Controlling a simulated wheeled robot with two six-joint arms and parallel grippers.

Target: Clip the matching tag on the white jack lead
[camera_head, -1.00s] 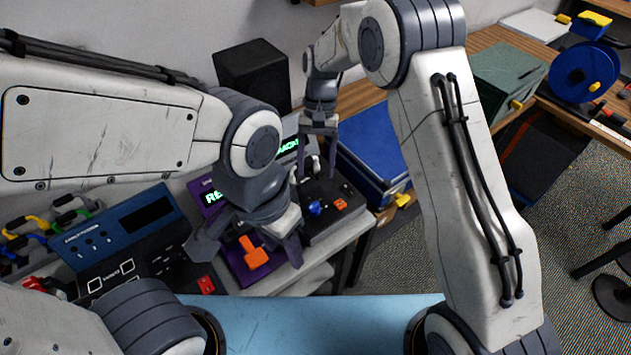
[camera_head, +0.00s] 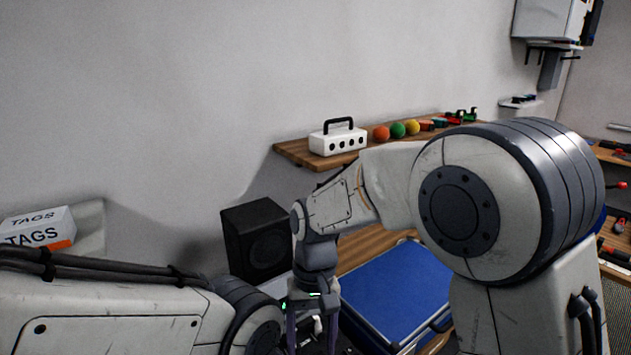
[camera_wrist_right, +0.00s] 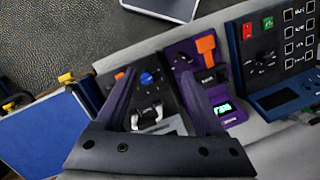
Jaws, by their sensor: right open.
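My right gripper (camera_head: 312,342) hangs down at the lower middle of the head view, its tips cut off by the frame edge. In the right wrist view its two fingers (camera_wrist_right: 158,76) stand apart, with nothing gripped, above a dark device (camera_wrist_right: 160,88) with a blue knob. A small white and black piece (camera_wrist_right: 147,116) shows between the fingers. It may be part of the white jack lead, but I cannot tell. A white box marked TAGS (camera_head: 38,226) with an orange strip is at the far left. No separate tag is clearly visible. My left gripper is out of view.
A black speaker (camera_head: 257,240) stands behind the right gripper, with a blue case (camera_head: 398,290) to its right. A wall shelf (camera_head: 300,153) holds a white handled box (camera_head: 338,139) and coloured balls (camera_head: 397,130). A purple device (camera_wrist_right: 190,60) and a blue panel (camera_wrist_right: 278,97) are on the bench.

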